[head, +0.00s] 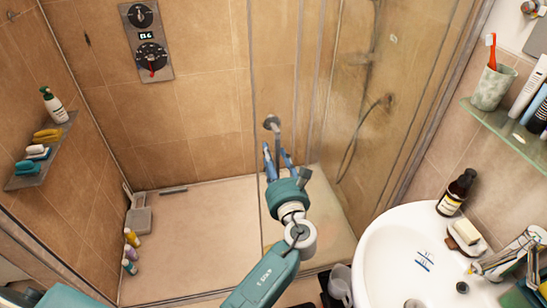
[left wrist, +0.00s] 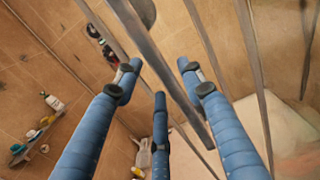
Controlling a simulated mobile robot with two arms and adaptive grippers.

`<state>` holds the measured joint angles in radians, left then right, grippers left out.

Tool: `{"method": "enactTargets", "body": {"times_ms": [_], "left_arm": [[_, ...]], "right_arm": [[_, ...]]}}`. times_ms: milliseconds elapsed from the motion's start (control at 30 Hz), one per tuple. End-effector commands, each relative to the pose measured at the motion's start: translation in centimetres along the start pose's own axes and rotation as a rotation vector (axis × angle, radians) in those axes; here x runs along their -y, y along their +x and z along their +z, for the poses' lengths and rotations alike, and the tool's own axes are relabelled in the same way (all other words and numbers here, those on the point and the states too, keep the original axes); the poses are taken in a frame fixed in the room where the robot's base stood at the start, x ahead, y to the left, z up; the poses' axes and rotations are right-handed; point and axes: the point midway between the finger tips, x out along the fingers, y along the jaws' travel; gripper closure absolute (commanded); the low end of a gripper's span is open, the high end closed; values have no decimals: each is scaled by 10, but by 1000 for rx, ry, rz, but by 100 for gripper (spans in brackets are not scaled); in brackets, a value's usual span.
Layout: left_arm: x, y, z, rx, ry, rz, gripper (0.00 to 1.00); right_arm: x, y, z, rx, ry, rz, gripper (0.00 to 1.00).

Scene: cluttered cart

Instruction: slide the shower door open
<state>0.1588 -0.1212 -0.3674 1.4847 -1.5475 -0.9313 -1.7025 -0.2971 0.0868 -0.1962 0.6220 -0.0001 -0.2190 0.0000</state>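The glass shower door (head: 345,95) has metal-edged panels on the right part of the shower in the head view. Its metal bar handle (head: 273,126) has a round mount at the top, and its lower part is hidden by my gripper. My left gripper (head: 278,157) is at this handle with its blue fingers spread. In the left wrist view, the handle bar (left wrist: 165,70) runs slanting between the spread fingertips of the left gripper (left wrist: 158,75). Gaps show beside the bar, so the fingers do not look closed on it. My right gripper is not in view.
A white basin (head: 400,245) stands at the right, with a dark bottle (head: 457,192) on it. A glass shelf (head: 510,130) holds a cup and tubes. A wall shelf (head: 42,160) with soaps is at the left. Small bottles (head: 131,250) stand on the shower floor.

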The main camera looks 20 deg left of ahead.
Motion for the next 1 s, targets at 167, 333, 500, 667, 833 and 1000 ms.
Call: {"method": "enactTargets", "body": {"times_ms": [167,333,500,667,833,1000], "left_arm": [[0,-6,-1,-2,0,-1,60],[0,-34,-2,-3,-2,-2,60],[0,-72,-2,-4,-1,-1,60],[-1,-100,-1,-2,-1,0,60],[-1,-117,0,-1,0,1,60],[0,-121,0,0,-1,0,60]], "right_arm": [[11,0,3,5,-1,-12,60],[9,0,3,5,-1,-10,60],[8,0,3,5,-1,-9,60],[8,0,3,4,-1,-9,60],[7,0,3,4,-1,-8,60],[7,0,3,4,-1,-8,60]]}}
